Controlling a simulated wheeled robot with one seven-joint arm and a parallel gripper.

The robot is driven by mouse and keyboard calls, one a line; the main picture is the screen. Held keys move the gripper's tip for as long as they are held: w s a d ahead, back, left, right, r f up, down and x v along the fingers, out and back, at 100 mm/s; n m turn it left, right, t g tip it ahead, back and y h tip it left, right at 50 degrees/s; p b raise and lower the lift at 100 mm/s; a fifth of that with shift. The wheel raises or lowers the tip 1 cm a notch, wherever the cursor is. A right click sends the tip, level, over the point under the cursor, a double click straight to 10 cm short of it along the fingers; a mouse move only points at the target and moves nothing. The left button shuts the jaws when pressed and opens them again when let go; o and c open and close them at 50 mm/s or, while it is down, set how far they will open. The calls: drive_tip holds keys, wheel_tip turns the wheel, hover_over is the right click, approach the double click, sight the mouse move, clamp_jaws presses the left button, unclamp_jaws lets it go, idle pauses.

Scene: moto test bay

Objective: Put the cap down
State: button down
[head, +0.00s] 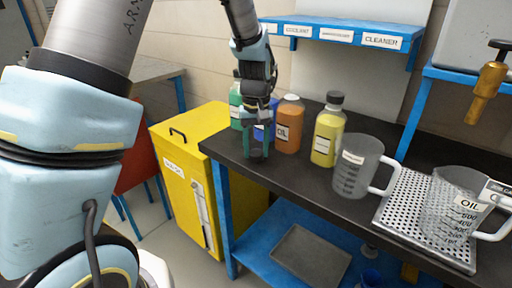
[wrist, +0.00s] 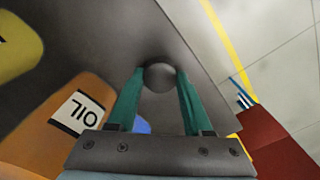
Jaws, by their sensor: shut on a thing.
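My gripper (head: 257,150) is low over the left end of the black bench top (head: 300,180). Its green fingers are shut on a small dark round cap (head: 256,155). In the wrist view the cap (wrist: 160,77) sits between the two fingertips of my gripper (wrist: 158,85). The cap is at or just above the bench top; I cannot tell whether it touches.
An orange oil bottle (head: 289,125), a yellow bottle (head: 327,132), a blue bottle (head: 264,131) and a green bottle (head: 235,104) stand nearby. Measuring jugs (head: 355,168) (head: 452,205) and a perforated tray (head: 400,222) are to the right. A yellow cabinet (head: 178,185) is left of the bench.

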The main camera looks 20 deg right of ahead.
sight(256, 152)
drive_tip(key=shift+f, duration=0.2)
drive_tip(key=shift+c, duration=1.6)
unclamp_jaws()
wheel_tip(256, 152, up, 12)
drive_tip(key=b, duration=0.1)
drive_tip(key=w+a+f+n, duration=0.1)
drive_tip(key=a+f, duration=0.1)
drive_tip(key=a, duration=0.6)
drive_tip(key=w+a+f, duration=0.1)
drive_tip(key=a+f, duration=0.1)
drive_tip(key=a, duration=0.6)
drive_tip(key=s+a+f, duration=0.2)
drive_tip(key=s+a, duration=0.1)
drive_tip(key=a, duration=0.4)
drive_tip(key=s+a+f+n+t, duration=0.1)
drive_tip(key=s+a, duration=0.2)
drive_tip(key=a, duration=0.4)
drive_tip(key=shift+f+t, duration=0.3)
drive_tip(key=shift+f, duration=0.05)
